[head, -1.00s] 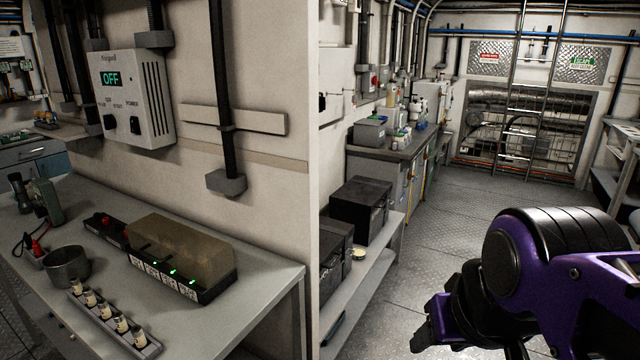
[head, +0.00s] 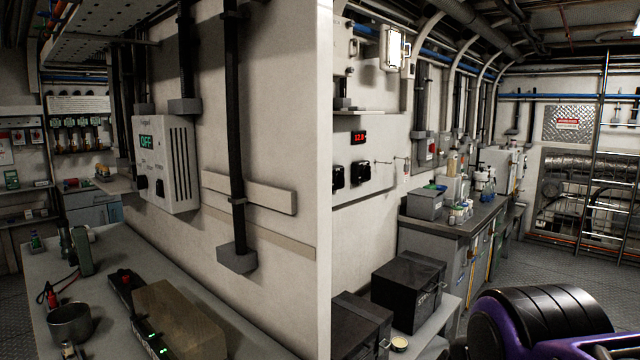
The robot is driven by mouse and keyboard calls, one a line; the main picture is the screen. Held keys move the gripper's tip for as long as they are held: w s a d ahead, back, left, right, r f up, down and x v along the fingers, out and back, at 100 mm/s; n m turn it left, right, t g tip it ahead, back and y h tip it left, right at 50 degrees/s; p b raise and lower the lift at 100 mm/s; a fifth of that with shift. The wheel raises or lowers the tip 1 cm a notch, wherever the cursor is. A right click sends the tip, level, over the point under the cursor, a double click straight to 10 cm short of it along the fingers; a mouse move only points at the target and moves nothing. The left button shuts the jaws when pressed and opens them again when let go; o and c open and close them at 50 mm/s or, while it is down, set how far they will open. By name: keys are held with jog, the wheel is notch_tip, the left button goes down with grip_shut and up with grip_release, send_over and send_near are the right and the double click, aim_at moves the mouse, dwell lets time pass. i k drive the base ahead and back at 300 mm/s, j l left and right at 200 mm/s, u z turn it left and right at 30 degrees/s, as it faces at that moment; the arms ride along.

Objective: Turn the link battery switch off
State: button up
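No label reading "link battery" is legible, so I cannot tell which switch it is. A pale wall panel (head: 392,152) right of the corner has a small red lit display (head: 359,137). Below the display are two black rotary knobs, a left knob (head: 338,177) and a right knob (head: 361,174). A white wall box (head: 178,166) left of the corner shows OFF in green and has two black knobs. My purple and black arm fills the bottom right in the head view. My gripper is not visible, and nothing is seen touching either unit.
A workbench (head: 235,338) at left holds a metal pot (head: 70,322) and a lit charger strip. Black cases (head: 408,284) stand on a low shelf right of the corner. A counter (head: 455,222) with bottles runs behind them. The floor is open at right, before a ladder (head: 608,150).

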aim_at(339, 179)
jog(key=i+l, duration=0.9)
